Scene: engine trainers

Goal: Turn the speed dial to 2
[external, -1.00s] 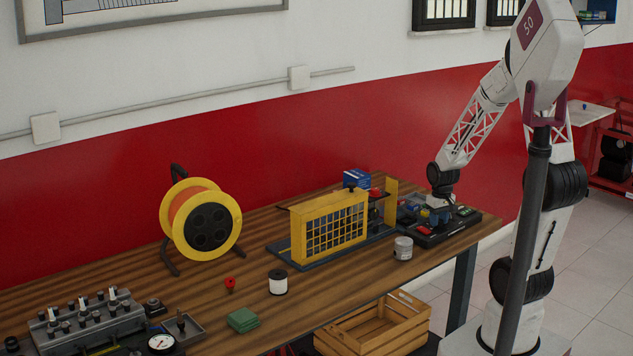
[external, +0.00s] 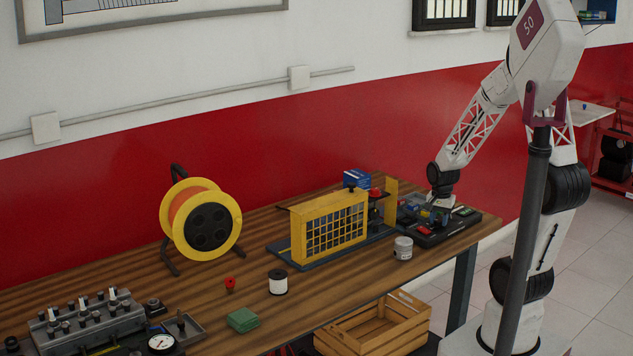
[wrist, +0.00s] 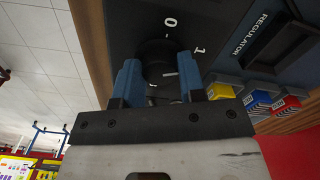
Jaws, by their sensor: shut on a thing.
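The speed dial (wrist: 156,52) is a dark round knob on a black panel (wrist: 125,20), seen in the wrist view. White marks 0 and 1 show beside it, and a short white line shows between the fingers. A 2 mark cannot be made out. My gripper (wrist: 160,76) has its blue fingers on either side of the knob, shut on it. The fingers hide part of the dial. In the external view my gripper (external: 440,212) is down at the black control unit (external: 428,240) at the table's right end; the dial is too small to tell there.
The wrist view shows a REGULATOR label (wrist: 265,35) and yellow, blue and red blocks (wrist: 260,100) nearby. A yellow caged machine (external: 330,225) stands left of the unit, and a grey can (external: 403,248) stands in front. A cable reel (external: 205,218) is farther left.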

